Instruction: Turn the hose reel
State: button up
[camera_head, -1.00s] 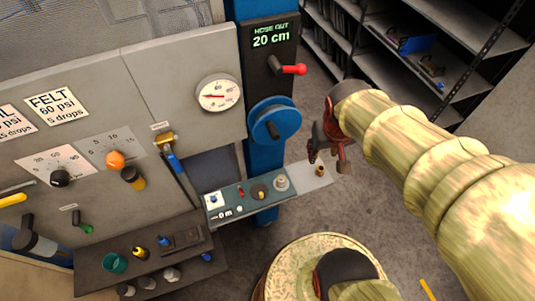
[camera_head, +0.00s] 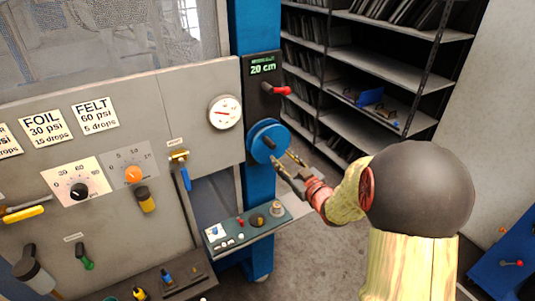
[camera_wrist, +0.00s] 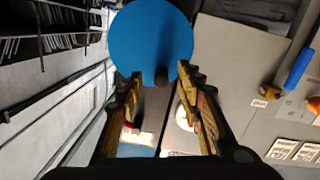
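The blue hose reel (camera_head: 262,132) is a round disc on the blue post, below a display (camera_head: 262,67) reading 20 cm. Its dark crank knob shows in the wrist view (camera_wrist: 161,76), sticking out from the lower part of the blue disc (camera_wrist: 150,35). My gripper (camera_head: 283,158) is just in front of the reel at its lower right. In the wrist view its two fingers (camera_wrist: 160,72) are spread, with the knob between their tips and a gap on either side. In the head view the fingers partly hide the reel's lower right edge.
A red-tipped lever (camera_head: 278,90) sticks out above the reel, near a white gauge (camera_head: 225,112). A narrow shelf (camera_head: 250,230) with small items lies below the reel. A panel with knobs stands left. Metal shelving (camera_head: 370,125) stands behind, right of the post.

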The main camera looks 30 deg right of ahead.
aim_at(274, 147)
jog(key=shift+w+a+r+t+y, duration=0.2)
jog(key=shift+r+t+y, duration=0.15)
jog(key=shift+r, duration=0.3)
jog(key=shift+w+a+r, duration=0.15)
jog(key=shift+w+r, duration=0.15)
jog(key=shift+w, duration=0.2)
jog(key=w+p, duration=0.1)
jog(key=w, duration=0.6)
jog(key=shift+a, duration=0.1)
jog(key=shift+c, duration=0.4)
jog(key=c, duration=0.7)
grip_shut()
